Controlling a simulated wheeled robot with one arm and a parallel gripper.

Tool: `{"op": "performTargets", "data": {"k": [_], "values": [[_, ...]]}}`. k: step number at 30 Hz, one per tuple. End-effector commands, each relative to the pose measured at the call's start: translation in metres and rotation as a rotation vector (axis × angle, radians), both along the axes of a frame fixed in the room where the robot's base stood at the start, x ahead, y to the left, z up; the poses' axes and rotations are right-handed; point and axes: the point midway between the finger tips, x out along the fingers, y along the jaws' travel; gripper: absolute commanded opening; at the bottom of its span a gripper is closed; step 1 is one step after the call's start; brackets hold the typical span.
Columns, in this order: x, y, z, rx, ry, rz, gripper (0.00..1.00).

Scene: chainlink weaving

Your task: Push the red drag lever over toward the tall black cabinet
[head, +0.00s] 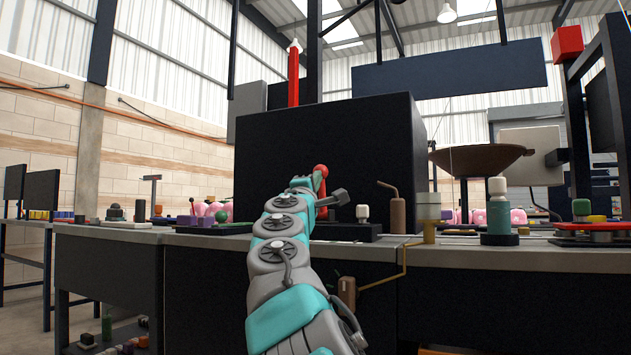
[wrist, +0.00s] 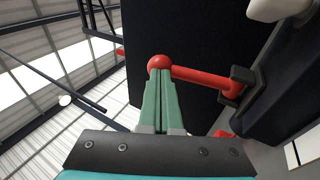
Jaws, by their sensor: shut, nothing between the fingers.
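The red drag lever (wrist: 205,79) shows in the wrist view as a red rod with a round knob at its end, coming out of a black bracket (wrist: 238,82). In the head view its red upper part (head: 320,178) shows just past the end of my arm, in front of the tall black cabinet (head: 330,135). My gripper (wrist: 159,73) has its green fingers together and empty, with the tips at the knob. They look to touch it or lie very close; I cannot tell which.
The grey bench top (head: 440,240) runs in front of the cabinet. A small white-topped item (head: 362,213), a brown bottle (head: 397,214) and a teal jar (head: 498,215) stand to the right of my arm.

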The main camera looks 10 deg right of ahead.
Motion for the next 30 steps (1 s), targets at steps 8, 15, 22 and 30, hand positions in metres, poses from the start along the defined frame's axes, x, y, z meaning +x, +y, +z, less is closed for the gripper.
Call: {"op": "performTargets", "data": {"k": [8,15,22,30], "values": [[0.0,0.0,0.0,0.001,0.002,0.0,0.0],[0.003,-0.001,0.007,0.019,0.03,0.0,0.0],[0.009,-0.005,0.016,0.07,0.098,0.002,0.0],[0.017,-0.01,0.017,0.132,0.183,0.004,0.0]]}}
